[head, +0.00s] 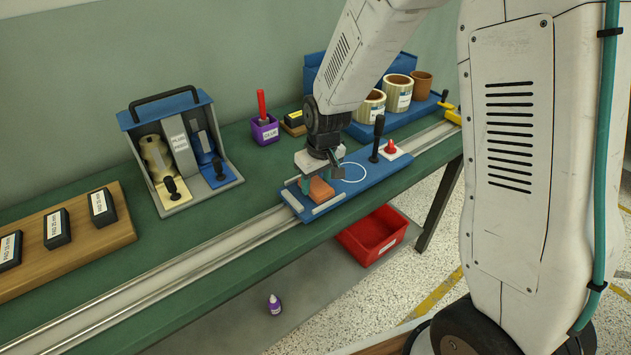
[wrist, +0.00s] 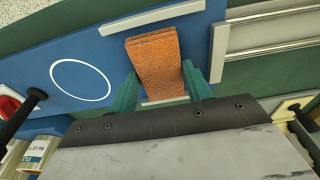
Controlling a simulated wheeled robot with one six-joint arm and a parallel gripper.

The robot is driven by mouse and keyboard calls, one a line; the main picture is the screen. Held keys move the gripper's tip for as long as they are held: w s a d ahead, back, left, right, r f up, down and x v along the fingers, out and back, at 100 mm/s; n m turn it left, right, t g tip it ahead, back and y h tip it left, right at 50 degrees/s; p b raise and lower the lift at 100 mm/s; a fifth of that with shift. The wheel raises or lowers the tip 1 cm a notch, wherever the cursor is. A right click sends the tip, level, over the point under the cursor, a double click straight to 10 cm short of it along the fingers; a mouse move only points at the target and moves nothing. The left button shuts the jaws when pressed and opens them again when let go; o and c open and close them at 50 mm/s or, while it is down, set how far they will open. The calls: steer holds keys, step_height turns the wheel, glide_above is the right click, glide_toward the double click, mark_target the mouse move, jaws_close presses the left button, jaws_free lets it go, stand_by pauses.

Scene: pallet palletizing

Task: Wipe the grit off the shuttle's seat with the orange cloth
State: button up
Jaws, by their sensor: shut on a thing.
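The orange cloth (head: 320,190) is a folded pad. My gripper (head: 322,178) is shut on it, and the wrist view shows the cloth (wrist: 155,65) between the two green fingers (wrist: 160,90). The blue shuttle (head: 365,178) sits on the rail, with white strips around its left-end seat and a white circle beside it. The cloth is over the seat, between the white strips; I cannot tell whether it touches the surface. No grit can be made out; the cloth and gripper hide part of the seat.
A black upright handle (head: 377,138) and a red knob (head: 391,147) stand on the shuttle's right part. A caddy (head: 178,150), a wooden block with black pads (head: 62,240) and a purple cup (head: 265,130) stand nearby. A red bin (head: 376,232) is below the table.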

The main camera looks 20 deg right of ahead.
steer(key=shift+w+d, duration=0.45)
steer(key=shift+d, duration=0.35)
steer(key=shift+w+d, duration=0.4)
steer(key=shift+d, duration=0.4)
steer(key=shift+s+a+r, duration=0.1)
steer(key=shift+s+a, duration=0.1)
steer(key=shift+a, duration=0.4)
steer(key=shift+s+a+r, duration=0.1)
steer(key=shift+s+a, duration=0.05)
steer(key=shift+a, duration=0.45)
steer(key=shift+s+a+f, duration=0.1)
steer(key=shift+s+a, duration=0.1)
steer(key=shift+a, duration=0.35)
steer(key=shift+s+a+f, duration=0.1)
steer(key=shift+s+a, duration=0.05)
steer(key=shift+a, duration=0.4)
steer(key=shift+w+d, duration=0.2)
steer(key=shift+d, duration=2.3)
steer(key=shift+s+a+r, duration=0.1)
steer(key=shift+s+a, duration=0.05)
steer(key=shift+a, duration=0.45)
steer(key=shift+s+a, duration=0.15)
steer(key=shift+a, duration=0.45)
steer(key=shift+s+a, duration=0.2)
steer(key=shift+a, duration=0.4)
steer(key=shift+s+a, duration=0.2)
steer(key=shift+a, duration=0.35)
steer(key=shift+r, duration=3.4)
